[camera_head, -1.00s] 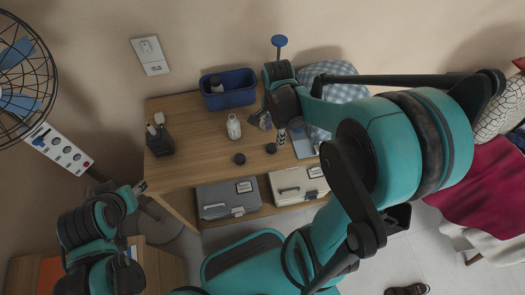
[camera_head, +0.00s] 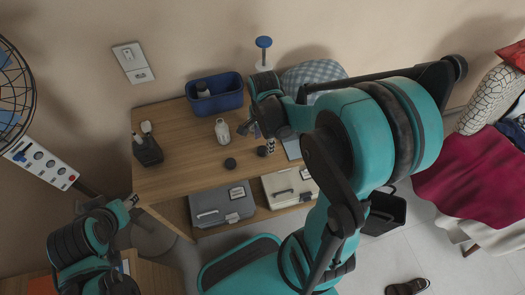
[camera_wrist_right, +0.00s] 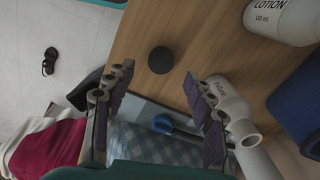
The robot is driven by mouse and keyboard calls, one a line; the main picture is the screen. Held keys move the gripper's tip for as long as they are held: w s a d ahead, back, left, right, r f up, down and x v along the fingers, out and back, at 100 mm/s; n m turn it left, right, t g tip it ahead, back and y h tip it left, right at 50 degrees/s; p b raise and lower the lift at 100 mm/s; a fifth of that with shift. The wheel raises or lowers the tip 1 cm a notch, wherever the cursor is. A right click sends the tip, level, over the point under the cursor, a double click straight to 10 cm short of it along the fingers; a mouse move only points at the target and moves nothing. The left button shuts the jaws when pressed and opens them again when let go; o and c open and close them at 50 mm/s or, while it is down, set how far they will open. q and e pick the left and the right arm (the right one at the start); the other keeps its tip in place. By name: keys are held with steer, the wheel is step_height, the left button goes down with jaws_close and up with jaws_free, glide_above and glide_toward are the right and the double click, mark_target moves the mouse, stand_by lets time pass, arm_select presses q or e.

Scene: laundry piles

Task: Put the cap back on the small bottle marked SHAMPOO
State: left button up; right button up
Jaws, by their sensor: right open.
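In the wrist view a small white bottle (camera_wrist_right: 228,98) with an open mouth stands beside one finger of my right gripper (camera_wrist_right: 158,110); its label is too blurred to read. My right gripper is open, with nothing held between its fingers. A round black cap (camera_wrist_right: 161,60) lies on the desk between the fingers' directions, apart from them. In the head view two black caps (camera_head: 230,163) (camera_head: 262,151) lie near the desk's front, and my right gripper (camera_head: 256,130) is just behind them. My left gripper (camera_head: 132,200) is low at the left, too small to judge.
A larger white LOTION bottle (camera_wrist_right: 285,20) also stands on the wooden desk (camera_head: 180,180). A blue bin (camera_head: 228,102) is at the back, a black holder (camera_head: 148,152) at the left. Cases (camera_head: 222,207) sit below. The desk's left middle is clear.

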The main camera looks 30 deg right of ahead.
mark_target(263, 149)
step_height(263, 149, down, 4)
steer(key=shift+w+f+b, duration=0.1)
steer(key=shift+f+b, duration=0.1)
steer(key=shift+b, duration=0.9)
steer(key=shift+a+r, duration=0.1)
steer(key=c, duration=0.8)
